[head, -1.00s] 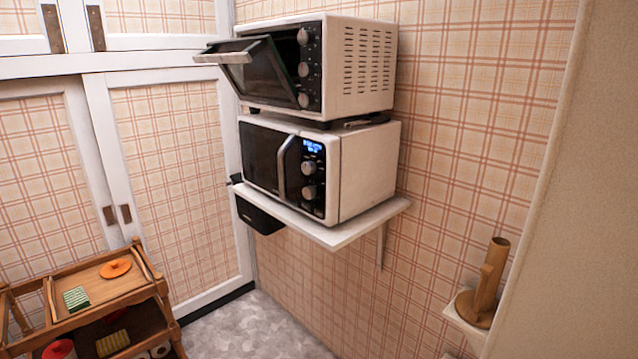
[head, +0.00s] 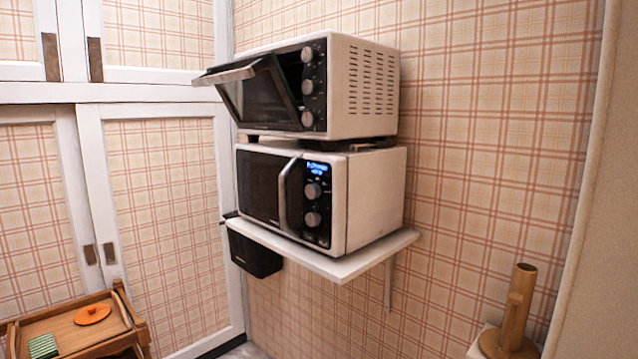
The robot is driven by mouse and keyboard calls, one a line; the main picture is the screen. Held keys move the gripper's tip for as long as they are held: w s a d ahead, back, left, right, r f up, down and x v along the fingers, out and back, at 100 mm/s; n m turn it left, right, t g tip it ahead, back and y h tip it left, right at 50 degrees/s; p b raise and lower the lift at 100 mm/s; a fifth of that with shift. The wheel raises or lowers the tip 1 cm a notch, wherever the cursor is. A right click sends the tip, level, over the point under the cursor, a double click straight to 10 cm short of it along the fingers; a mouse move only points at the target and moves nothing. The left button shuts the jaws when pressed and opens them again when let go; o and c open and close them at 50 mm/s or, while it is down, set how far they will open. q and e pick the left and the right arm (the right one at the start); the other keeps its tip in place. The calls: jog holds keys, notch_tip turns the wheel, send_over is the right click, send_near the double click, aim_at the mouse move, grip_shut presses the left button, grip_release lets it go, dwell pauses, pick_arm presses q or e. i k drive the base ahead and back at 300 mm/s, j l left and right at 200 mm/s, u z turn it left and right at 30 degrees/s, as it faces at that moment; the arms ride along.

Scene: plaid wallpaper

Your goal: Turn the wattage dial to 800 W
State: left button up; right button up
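A white microwave (head: 375,205) with a black front stands on a white wall shelf in the head view. Its control panel has a lit blue display (head: 318,169) and two round knobs, an upper knob (head: 313,190) and a lower knob (head: 312,219). Which of them is the wattage dial cannot be read at this size, nor can their settings. The microwave door (head: 262,187) with its curved silver handle (head: 284,195) looks shut. Neither of my grippers is in view.
A white toaster oven (head: 367,85) sits on top of the microwave, its door (head: 257,95) tilted partly open and jutting out. The shelf (head: 345,268) has a black box (head: 255,254) below it. A wooden cart (head: 75,328) stands lower left, a wooden holder (head: 514,315) lower right.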

aim_at(312, 190)
jog(key=i+j+u, duration=0.2)
jog(key=i+j, duration=0.85)
